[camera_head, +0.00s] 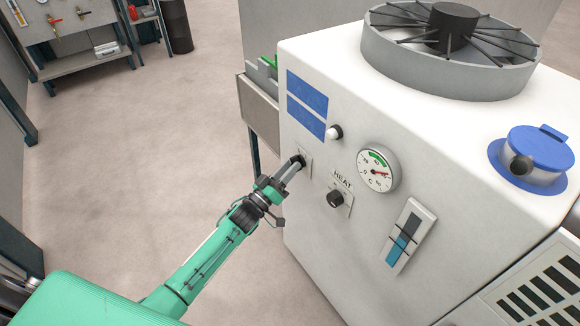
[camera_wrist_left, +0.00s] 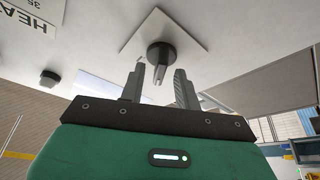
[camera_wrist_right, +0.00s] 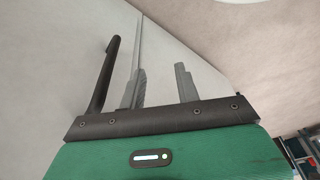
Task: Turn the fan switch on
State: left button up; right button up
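The fan switch (camera_head: 299,160) is a dark rotary knob on a small pale plate on the white machine's front. In the left wrist view, the knob (camera_wrist_left: 161,52) has a narrow grip pointing toward my gripper. My left gripper (camera_head: 289,171) is at the switch, partly covering it in the head view. In the left wrist view, its two fingers (camera_wrist_left: 158,75) are open, one on each side of the knob's grip, with gaps visible. My right gripper (camera_wrist_right: 160,77) is open and empty, outside the head view.
The HEAT knob (camera_head: 336,199), a round gauge (camera_head: 378,170) and a white button (camera_head: 334,132) are near the switch. A round fan (camera_head: 450,50) sits on top. A dark bar handle (camera_wrist_right: 104,75) stands beside my right gripper. Open floor lies left.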

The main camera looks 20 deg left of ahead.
pick_arm(q)
jog(key=shift+w+d+r, duration=0.15)
jog(key=shift+w, duration=0.2)
jog(key=shift+c, duration=0.2)
grip_shut()
